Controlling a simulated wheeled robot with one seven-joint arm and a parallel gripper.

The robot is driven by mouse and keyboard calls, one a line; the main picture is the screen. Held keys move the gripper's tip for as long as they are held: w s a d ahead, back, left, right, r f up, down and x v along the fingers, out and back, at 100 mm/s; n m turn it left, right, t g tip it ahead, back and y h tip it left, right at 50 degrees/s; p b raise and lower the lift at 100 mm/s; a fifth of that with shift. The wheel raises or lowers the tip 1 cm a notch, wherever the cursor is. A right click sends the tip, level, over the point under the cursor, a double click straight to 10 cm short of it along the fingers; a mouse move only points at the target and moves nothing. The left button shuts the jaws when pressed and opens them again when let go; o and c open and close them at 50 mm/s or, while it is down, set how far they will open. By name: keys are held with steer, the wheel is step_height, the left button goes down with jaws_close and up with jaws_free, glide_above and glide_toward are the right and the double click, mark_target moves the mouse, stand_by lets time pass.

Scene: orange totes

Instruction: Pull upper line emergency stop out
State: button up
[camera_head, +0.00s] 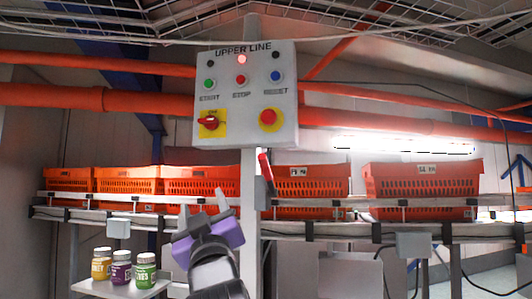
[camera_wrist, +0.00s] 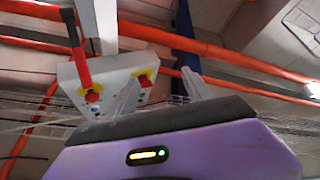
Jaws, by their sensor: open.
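The white control panel (camera_head: 245,80) labelled UPPER LINE is on a post in the upper middle of the head view. The emergency stop (camera_head: 269,117), a round red button on a yellow disc, is at its lower right. In the wrist view, which looks upside down, the panel (camera_wrist: 112,68) is tilted and the emergency stop (camera_wrist: 92,95) shows at its left. My gripper (camera_head: 203,200), purple with pale fingers, is below and left of the panel. Whether the button is pressed in cannot be told.
A red rotary switch (camera_head: 209,121) on a yellow square sits left of the emergency stop, below several small buttons. A red handle (camera_head: 265,167) sticks up by the post, below the panel. Orange totes (camera_head: 420,180) line the shelf behind. Bottles (camera_head: 122,268) stand lower left.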

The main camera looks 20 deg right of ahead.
steer(key=s+d+r+m+g+h+p, duration=0.1)
steer(key=d+r+h, duration=0.15)
steer(key=r, duration=0.75)
steer(key=s+d+r+m+g+h, duration=0.1)
steer(key=d+r+g+h, duration=0.15)
steer(key=r, duration=0.65)
steer(key=s+d+r+m+g+h+p, duration=0.15)
steer(key=r+h, duration=0.25)
steer(key=r, duration=0.6)
steer(key=g+h, duration=0.1)
steer(key=g, duration=0.3)
glide_toward(267, 116)
steer(key=p+x, duration=0.3)
steer(key=x, duration=0.4)
steer(key=shift+w+d+r, duration=0.1)
steer(key=shift+w+d, duration=0.4)
steer(key=shift+w, duration=0.2)
jaws_close()
